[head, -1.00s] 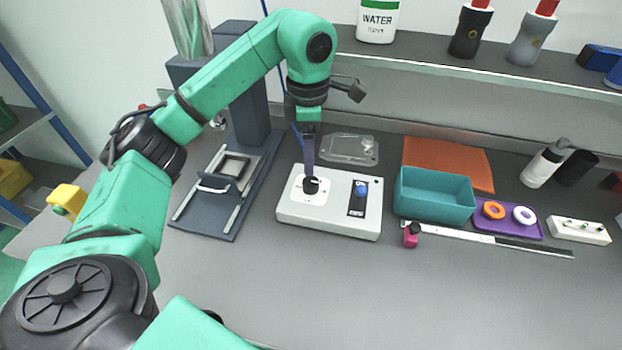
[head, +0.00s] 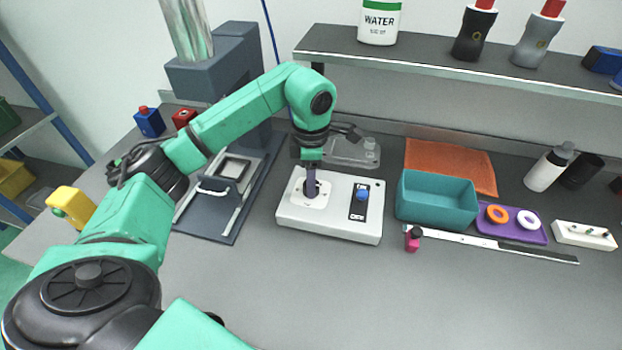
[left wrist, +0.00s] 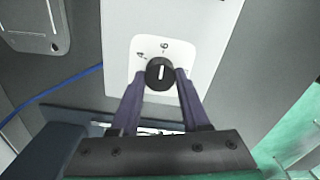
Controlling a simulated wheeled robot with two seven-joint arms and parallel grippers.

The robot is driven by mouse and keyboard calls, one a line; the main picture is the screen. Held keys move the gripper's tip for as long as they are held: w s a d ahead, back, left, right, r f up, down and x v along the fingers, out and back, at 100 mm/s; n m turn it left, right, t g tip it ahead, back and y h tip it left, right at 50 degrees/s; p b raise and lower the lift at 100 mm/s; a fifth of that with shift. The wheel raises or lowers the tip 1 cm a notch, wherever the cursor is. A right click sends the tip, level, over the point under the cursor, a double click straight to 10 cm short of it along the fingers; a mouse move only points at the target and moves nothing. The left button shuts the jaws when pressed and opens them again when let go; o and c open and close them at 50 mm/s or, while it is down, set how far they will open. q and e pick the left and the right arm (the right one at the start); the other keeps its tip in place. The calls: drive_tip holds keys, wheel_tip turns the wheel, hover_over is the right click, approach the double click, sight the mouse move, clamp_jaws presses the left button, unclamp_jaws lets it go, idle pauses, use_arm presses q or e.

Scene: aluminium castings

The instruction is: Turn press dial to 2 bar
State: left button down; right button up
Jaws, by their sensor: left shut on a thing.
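The press dial (left wrist: 159,73) is a round black knob with a white pointer line, on a white plate marked 4 and 6 in the left wrist view. The line stands nearly upright in that picture; which end is the pointer I cannot tell. The dial sits on the left part of a pale control box (head: 345,229). My left gripper (head: 311,190) comes down from above and is shut on the dial. In the left wrist view its purple fingers (left wrist: 160,79) sit on either side of the knob. The fingers mostly hide the dial in the head view. My right gripper is out of view.
A blue knob (head: 362,191) is on the box's right half. The front bench is clear.

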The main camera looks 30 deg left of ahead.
use_arm(q)
drive_tip(key=shift+r+n, duration=0.1)
drive_tip(key=shift+n, duration=0.2)
drive_tip(key=n, duration=1.7)
drive_tip(key=shift+w+r, duration=0.1)
drive_tip(key=n, duration=0.6)
idle(0.4)
drive_tip(key=shift+c, duration=1.9)
unclamp_jaws()
